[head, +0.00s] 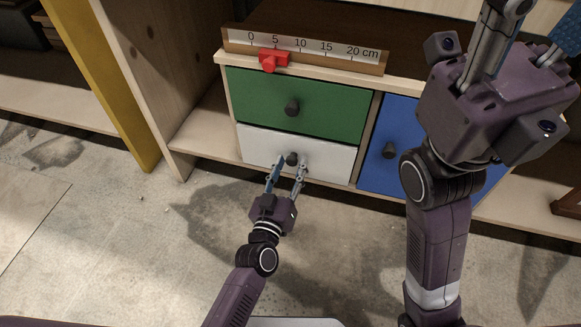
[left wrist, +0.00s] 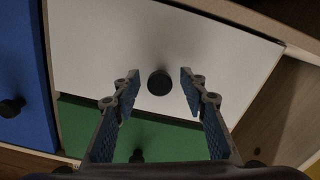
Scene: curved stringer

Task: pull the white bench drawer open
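The white drawer (head: 325,160) is the lower left front of the bench unit, below the green drawer (head: 330,108). It looks shut. Its dark round knob (head: 291,158) also shows in the left wrist view (left wrist: 159,82). My left gripper (head: 288,163) is open in front of the white drawer, one finger on each side of the knob. In the left wrist view the fingers (left wrist: 160,78) stand apart with a gap on both sides of the knob. My right gripper (head: 525,15) is raised at the upper right, cut by the frame's top edge.
A blue door (head: 375,150) with a dark knob is right of the drawers, partly behind my right arm. A ruler with a red slider (head: 272,60) lies along the bench top. A yellow panel (head: 95,75) stands at the left. The floor in front is clear.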

